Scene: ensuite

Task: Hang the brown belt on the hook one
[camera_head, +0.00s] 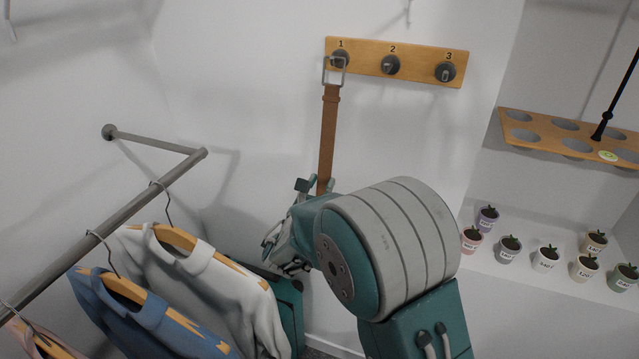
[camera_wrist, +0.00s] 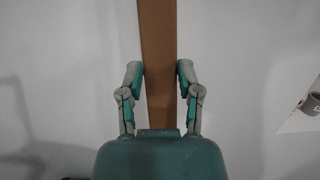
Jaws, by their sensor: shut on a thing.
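The brown belt (camera_head: 328,135) hangs straight down the wall below hook one (camera_head: 340,58), with its metal buckle (camera_head: 334,70) at the top. The buckle frame overlaps the hook one peg; whether the peg passes through it or the buckle is only in front, I cannot tell. My gripper (camera_head: 317,186) is at the lower visible part of the belt. In the wrist view, the belt (camera_wrist: 158,30) runs up between the two fingers of my gripper (camera_wrist: 159,75), which are shut on it. The belt's lower end is hidden behind my arm.
Hook two (camera_head: 390,65) and hook three (camera_head: 445,71) sit empty on the same wooden board (camera_head: 418,65). A clothes rail (camera_head: 150,193) with hanging shirts stands left. A wooden shelf with holes (camera_head: 515,134) and several small potted plants (camera_head: 508,247) are at the right.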

